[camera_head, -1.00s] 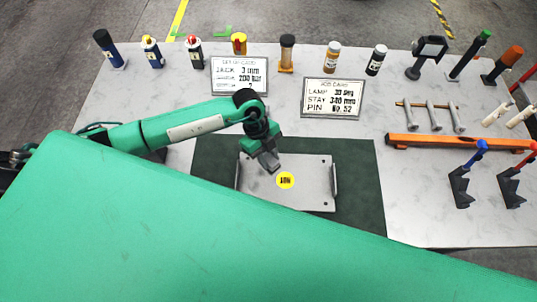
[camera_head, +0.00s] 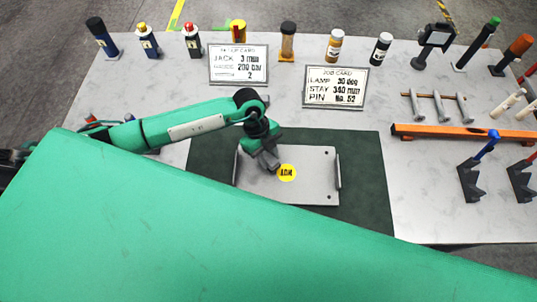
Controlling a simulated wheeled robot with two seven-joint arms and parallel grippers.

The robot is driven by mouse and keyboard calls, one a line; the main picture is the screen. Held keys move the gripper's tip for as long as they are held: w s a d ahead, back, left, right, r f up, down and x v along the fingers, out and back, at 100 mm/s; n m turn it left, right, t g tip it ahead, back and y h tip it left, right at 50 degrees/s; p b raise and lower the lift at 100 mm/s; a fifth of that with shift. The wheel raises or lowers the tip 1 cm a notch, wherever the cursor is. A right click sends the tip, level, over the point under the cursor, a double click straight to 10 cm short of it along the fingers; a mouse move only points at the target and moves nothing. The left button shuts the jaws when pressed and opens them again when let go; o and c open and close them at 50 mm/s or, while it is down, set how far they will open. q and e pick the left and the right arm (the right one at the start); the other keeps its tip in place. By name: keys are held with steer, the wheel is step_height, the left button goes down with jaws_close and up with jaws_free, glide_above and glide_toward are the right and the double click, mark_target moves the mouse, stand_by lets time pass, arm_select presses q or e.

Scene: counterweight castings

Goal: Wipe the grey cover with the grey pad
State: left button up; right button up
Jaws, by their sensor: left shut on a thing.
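The grey cover (camera_head: 312,188) is a flat plate with raised side edges and a yellow round label (camera_head: 286,173). It lies on a dark green mat (camera_head: 365,180) on the table. My left gripper (camera_head: 268,163) is over the upper left part of the cover, just left of the label, pointing down. It is shut on a small grey piece, seemingly the grey pad (camera_head: 269,165), which the fingers mostly hide. I cannot tell whether the pad touches the cover. My right gripper is not in view.
Two cards (camera_head: 238,65) (camera_head: 336,88) stand behind the mat. Several bottles and cans (camera_head: 287,42) line the back edge. At right are an orange bar (camera_head: 460,137), metal pins (camera_head: 440,107) and dark clamps (camera_head: 470,180).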

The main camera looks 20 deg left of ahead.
arm_select(q)
steer(key=shift+f, duration=0.4)
steer(key=shift+f+b, duration=0.5)
steer(key=shift+f, duration=0.05)
stand_by(0.4)
